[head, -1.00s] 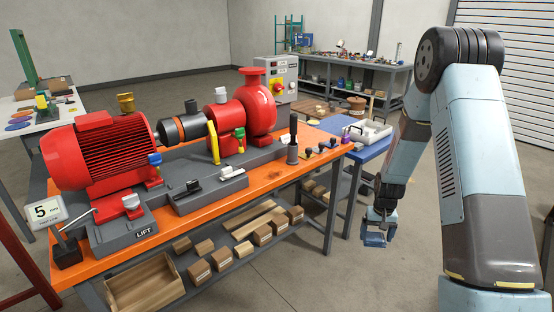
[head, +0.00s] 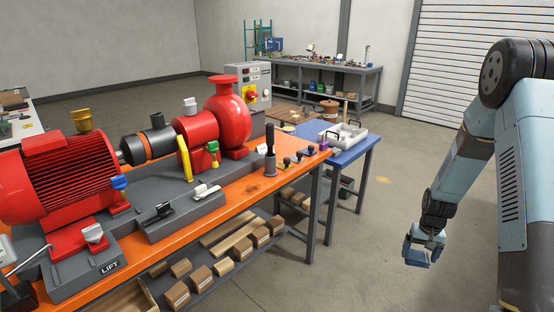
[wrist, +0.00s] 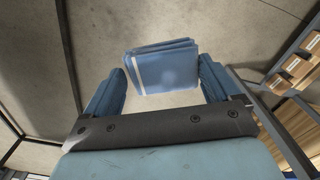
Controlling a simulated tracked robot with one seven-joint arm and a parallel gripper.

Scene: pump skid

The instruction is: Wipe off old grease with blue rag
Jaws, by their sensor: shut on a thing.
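My gripper (head: 424,250) hangs low at the right in the head view, over the floor and apart from the orange bench (head: 232,203). In the wrist view my gripper (wrist: 163,88) is shut on a folded blue rag (wrist: 163,68) with a pale edge, held between the two fingertips. In the head view the rag and the fingers are small and hard to tell apart. A faint dark smudge (head: 254,188), perhaps grease, shows on the orange top in front of the pump. The red pump (head: 230,115) and red motor (head: 45,180) stand on a grey base.
A blue side table (head: 347,150) with a white tray (head: 342,133) stands beyond the bench end. An upright black-handled tool (head: 270,150) and several small knobs stand near that end. Boxes fill the lower shelf. Open floor (head: 365,255) lies between the bench and my arm.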

